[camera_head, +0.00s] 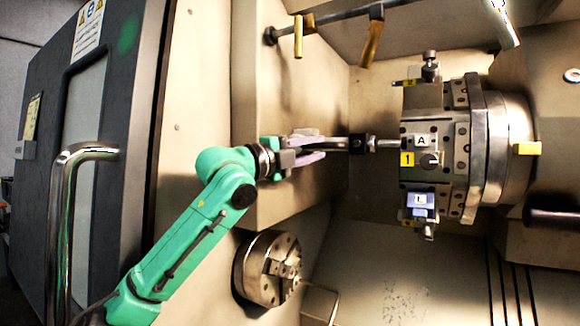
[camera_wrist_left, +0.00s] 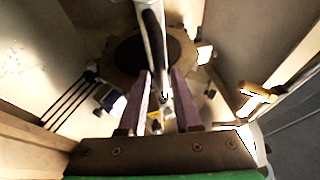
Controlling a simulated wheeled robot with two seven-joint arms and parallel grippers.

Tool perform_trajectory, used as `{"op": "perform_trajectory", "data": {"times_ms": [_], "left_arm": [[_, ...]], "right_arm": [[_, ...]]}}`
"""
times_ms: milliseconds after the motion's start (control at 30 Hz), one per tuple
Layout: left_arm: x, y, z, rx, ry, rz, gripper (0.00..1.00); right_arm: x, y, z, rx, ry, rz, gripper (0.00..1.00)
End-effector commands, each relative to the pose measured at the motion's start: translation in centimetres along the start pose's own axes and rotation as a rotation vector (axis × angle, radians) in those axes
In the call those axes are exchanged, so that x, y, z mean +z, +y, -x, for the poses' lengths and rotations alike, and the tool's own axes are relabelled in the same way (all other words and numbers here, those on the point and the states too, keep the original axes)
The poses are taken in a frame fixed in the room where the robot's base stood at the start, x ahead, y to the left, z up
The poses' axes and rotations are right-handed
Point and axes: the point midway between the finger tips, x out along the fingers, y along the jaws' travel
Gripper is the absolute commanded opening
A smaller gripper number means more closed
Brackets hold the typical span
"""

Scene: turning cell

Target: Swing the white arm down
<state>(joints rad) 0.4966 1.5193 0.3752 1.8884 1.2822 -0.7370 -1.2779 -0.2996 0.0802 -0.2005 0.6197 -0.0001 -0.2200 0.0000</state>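The white arm (camera_head: 503,22) hangs in from the top right edge of the head view; only its lower end shows there. In the left wrist view a white arm (camera_wrist_left: 143,35) with a dark strip comes down from the top, its lower end showing between the finger lines. I cannot tell its depth there. My left gripper (camera_head: 312,146) has purple fingers and is open, pointing right toward the tool turret, well left of the white arm. It also shows in the left wrist view (camera_wrist_left: 164,100), fingers apart, gripping nothing that I can see. My right gripper is out of view.
The tool turret (camera_head: 440,150) carries labelled tool blocks; a metal bar (camera_head: 365,145) projects from it toward my left gripper. A chuck (camera_head: 268,268) sits below. Brass-ended nozzles (camera_head: 372,38) hang above. The machine door (camera_head: 95,150) with a curved handle stands at left.

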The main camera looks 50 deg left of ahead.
Motion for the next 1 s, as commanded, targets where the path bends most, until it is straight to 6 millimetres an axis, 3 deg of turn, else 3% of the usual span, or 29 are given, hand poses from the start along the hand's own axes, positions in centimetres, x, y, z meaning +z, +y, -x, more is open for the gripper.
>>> {"op": "perform_trajectory", "data": {"times_ms": [33, 100, 300, 400, 1000], "left_arm": [[-0.1, 1.1, 1.7, -0.01, -0.001, 0.003, 0.32], [-0.1, 1.1, 3.9, -0.009, 0.0, 0.001, 0.32], [-0.1, 0.8, 9.3, -0.005, 0.0, 0.0, 0.32], [0.0, 0.5, 10.8, -0.002, 0.0, 0.0, 0.32], [0.0, 0.2, 11.4, 0.002, 0.0, 0.0, 0.32]], "right_arm": [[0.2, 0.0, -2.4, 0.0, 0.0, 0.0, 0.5], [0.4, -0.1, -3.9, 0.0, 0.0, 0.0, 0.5], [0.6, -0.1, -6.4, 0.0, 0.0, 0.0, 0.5], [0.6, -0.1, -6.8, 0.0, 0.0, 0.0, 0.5], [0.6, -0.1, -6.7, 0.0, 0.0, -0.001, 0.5]]}}
